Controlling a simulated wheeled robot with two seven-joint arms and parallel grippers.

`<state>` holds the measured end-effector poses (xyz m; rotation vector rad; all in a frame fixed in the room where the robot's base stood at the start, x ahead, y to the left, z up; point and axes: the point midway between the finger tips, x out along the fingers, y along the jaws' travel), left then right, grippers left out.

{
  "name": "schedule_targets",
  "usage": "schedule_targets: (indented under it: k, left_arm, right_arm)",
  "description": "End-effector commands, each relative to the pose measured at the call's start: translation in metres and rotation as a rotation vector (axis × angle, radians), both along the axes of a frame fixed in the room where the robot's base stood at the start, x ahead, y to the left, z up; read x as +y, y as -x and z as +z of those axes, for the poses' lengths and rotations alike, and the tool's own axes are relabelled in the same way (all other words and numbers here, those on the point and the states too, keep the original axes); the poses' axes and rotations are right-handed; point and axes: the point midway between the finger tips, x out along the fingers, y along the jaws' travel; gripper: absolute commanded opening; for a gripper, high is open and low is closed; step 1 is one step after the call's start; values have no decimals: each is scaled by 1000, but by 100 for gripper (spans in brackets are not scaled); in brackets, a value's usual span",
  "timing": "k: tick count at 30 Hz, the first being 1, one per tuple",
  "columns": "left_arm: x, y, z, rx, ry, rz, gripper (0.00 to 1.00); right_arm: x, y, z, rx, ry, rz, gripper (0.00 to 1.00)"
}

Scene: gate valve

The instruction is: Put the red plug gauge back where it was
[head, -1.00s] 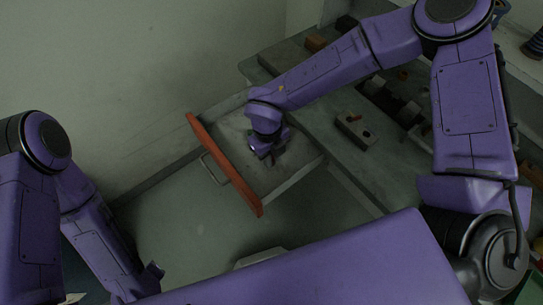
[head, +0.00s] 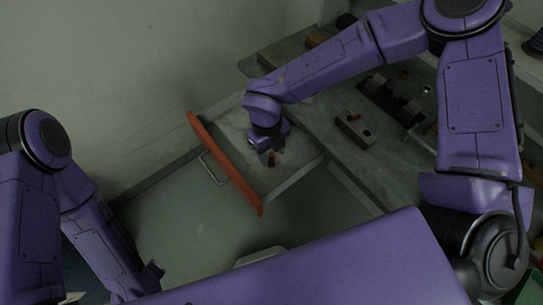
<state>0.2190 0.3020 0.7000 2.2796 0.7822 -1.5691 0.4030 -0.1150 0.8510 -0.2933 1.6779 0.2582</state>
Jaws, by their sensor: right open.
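A pulled-out drawer (head: 290,183) with an orange-red front shows at the middle of the head view. My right gripper (head: 269,154) is over the drawer, pointing down, and is open. A small reddish-brown upright piece (head: 271,160), which looks like the red plug gauge, shows right at its fingertips inside the drawer. I cannot tell whether the fingers touch it. A block with holes (head: 355,128) lies on the bench to the right, with a small reddish spot at its top. My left gripper (head: 152,275) shows only in part at the lower left; its jaws are unclear.
The grey bench (head: 340,160) runs behind and right of the drawer, with dark fixtures (head: 390,100) and small brown blocks on it. The wall stands close at the left. Open floor (head: 190,235) lies in front of the drawer. My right forearm hides part of the bench.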

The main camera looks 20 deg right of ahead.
Motion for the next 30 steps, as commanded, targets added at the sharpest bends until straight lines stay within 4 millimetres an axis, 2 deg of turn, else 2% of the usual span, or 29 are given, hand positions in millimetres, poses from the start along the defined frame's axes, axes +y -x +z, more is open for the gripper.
schedule_targets:
  k: [6, 12, 30]
  left_arm:
    - [0, 0, -6, 0, 0, 0, 36]
    - [0, 0, -8, 0, 0, 0, 36]
    - [0, 0, -8, 0, 0, 0, 36]
  right_arm:
    - [3, -8, 56, -5, -2, 0, 49]
    - [4, -11, 87, -2, -1, 1, 49]
    - [4, -11, 91, 0, 0, 2, 49]
